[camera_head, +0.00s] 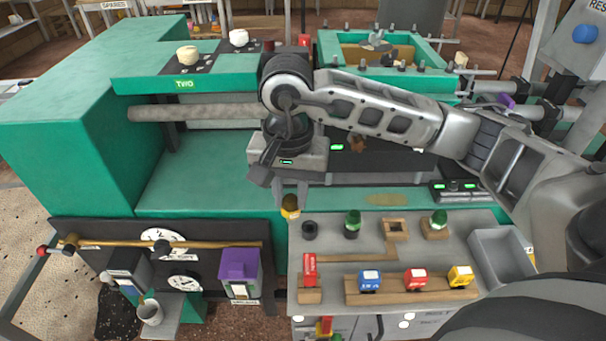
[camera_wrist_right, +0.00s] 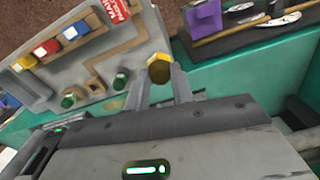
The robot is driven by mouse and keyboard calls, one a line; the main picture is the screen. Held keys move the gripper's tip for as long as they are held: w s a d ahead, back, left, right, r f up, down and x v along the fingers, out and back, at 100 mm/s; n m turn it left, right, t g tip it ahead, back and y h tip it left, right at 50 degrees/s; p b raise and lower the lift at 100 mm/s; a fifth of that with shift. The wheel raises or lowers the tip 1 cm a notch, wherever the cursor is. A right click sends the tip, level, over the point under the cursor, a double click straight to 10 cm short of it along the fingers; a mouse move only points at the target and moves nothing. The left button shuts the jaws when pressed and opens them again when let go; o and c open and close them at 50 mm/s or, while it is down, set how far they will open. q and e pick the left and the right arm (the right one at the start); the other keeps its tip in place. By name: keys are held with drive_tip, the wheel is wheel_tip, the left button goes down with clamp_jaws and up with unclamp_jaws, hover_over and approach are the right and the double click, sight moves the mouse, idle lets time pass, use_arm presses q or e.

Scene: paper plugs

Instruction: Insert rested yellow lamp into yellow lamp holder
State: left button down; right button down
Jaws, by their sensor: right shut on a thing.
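My right gripper (camera_head: 290,200) is shut on the yellow lamp (camera_head: 291,207), which hangs at its fingertips, left of the grey panel (camera_head: 457,225). The lamp also shows between the fingers in the right wrist view (camera_wrist_right: 159,69). On the panel's back row, an empty dark round holder (camera_head: 310,230) is nearest to the lamp, a little to its right. An empty wooden square holder (camera_head: 396,230) stands farther right. I cannot tell by colour which one is the yellow lamp holder. The lamp is apart from both. My left gripper is not in view.
Green lamps stand in a dark holder (camera_head: 353,222) and a wooden base (camera_head: 437,221). Red (camera_head: 310,268), blue (camera_head: 369,280) and yellow (camera_head: 460,275) blocks line the panel's front. A grey bin (camera_head: 500,257) is at right. A purple-roofed box (camera_head: 240,265) stands lower left.

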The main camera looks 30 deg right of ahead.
drive_tip(key=m, duration=0.2)
drive_tip(key=d+m, duration=0.1)
drive_tip(key=m, duration=0.4)
drive_tip(key=shift+w+d+f, duration=0.1)
drive_tip(key=shift+w+d, duration=0.05)
drive_tip(key=shift+w, duration=0.2)
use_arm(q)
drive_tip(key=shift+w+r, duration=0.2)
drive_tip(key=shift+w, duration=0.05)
use_arm(e)
drive_tip(key=d+m, duration=0.1)
drive_tip(key=m, duration=0.6)
drive_tip(key=w+d+m, duration=0.1)
drive_tip(key=d+m, duration=0.1)
drive_tip(key=m, duration=0.5)
drive_tip(key=d+m, duration=0.1)
drive_tip(key=m, duration=0.6)
drive_tip(key=shift+w+d+f, duration=0.15)
drive_tip(key=shift+w+f, duration=0.15)
drive_tip(key=shift+f, duration=0.1)
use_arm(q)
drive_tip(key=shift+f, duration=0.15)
